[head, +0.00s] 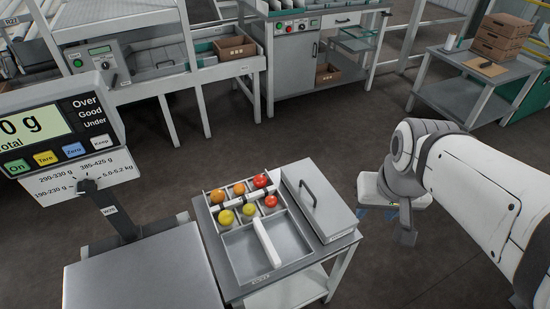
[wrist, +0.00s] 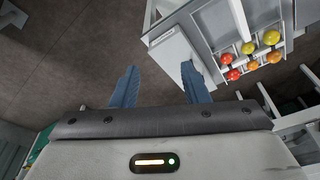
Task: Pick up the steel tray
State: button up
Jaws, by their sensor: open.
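A divided steel tray (head: 243,246) sits on a small stand, with red, orange and yellow-green tomatoes in its back compartments and a white bar across the bare front part. It also shows at the upper right of the wrist view (wrist: 223,25). A flat grey case (head: 325,213) with a dark handle (head: 307,191) lies just right of it.
A weighing scale with a display (head: 58,121) and a steel platform (head: 140,270) stands left of the stand. Grading benches (head: 318,60) line the back. A side table (head: 465,98) with cardboard boxes (head: 500,38) stands at the back right. Dark floor lies open between.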

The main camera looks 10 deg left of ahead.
jog(key=w+a+f+n+b, duration=0.1)
jog(key=w+a+f+b, duration=0.1)
jog(key=a+f, duration=0.1)
jog(key=w+a+f+n+g+b, duration=0.1)
jog(key=w+a+f+b, duration=0.1)
jog(key=a+f, duration=0.1)
jog(key=w+a+f+n+b, duration=0.1)
jog(key=w+a+f+b, duration=0.1)
jog(key=a+f, duration=0.1)
jog(key=shift+w+a+f, duration=0.15)
jog(key=shift+f, duration=0.25)
jog(key=shift+w+a+f, duration=0.1)
jog(key=shift+f, duration=0.3)
jog(key=n+g+b, duration=0.2)
jog(key=n+b, duration=0.1)
jog(key=b, duration=0.2)
send_over(266, 240)
notch_tip(266, 240, down, 12)
jog(key=shift+w+r, duration=0.1)
notch_tip(266, 240, down, 8)
jog(key=shift+f+b, duration=0.15)
jog(key=shift+b, duration=0.55)
jog(key=shift+c, duration=0.3)
grip_shut()
